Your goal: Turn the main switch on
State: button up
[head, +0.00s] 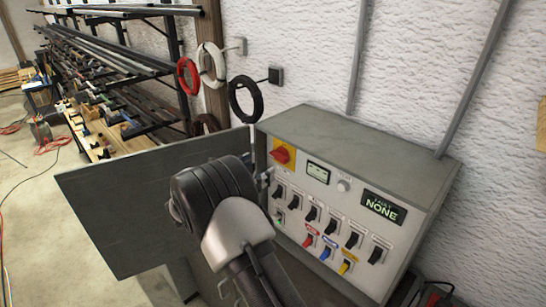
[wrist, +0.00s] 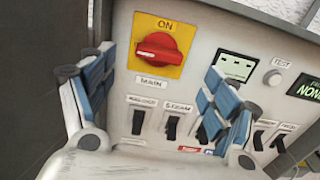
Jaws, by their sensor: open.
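The main switch (head: 281,154) is a red rotary knob on a yellow plate, at the upper left of the grey panel's front. In the wrist view the knob (wrist: 158,48) has its grip bar lying roughly level, with "ON" printed above it and a "MAIN" label below. My gripper (wrist: 159,66) is open and empty, its two blue-padded fingers standing left and right of the knob in that view. I see no contact with the knob. In the head view my wrist hides most of the gripper, just below and left of the switch.
The control panel (head: 355,150) carries several black toggles, red, blue and yellow switches, a small meter, a test button and a display reading "NONE" (head: 383,208). An open grey door (head: 120,215) stands at its left. Cable coils hang on the wall; a loaded rack (head: 110,80) stands behind.

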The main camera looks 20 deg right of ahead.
aim_at(276, 158)
jog(key=p+x, duration=0.1)
jog(key=x, duration=0.6)
jog(key=shift+d, duration=0.15)
jog(key=shift+f, duration=0.1)
jog(key=shift+c, duration=0.4)
jog(key=c, duration=1)
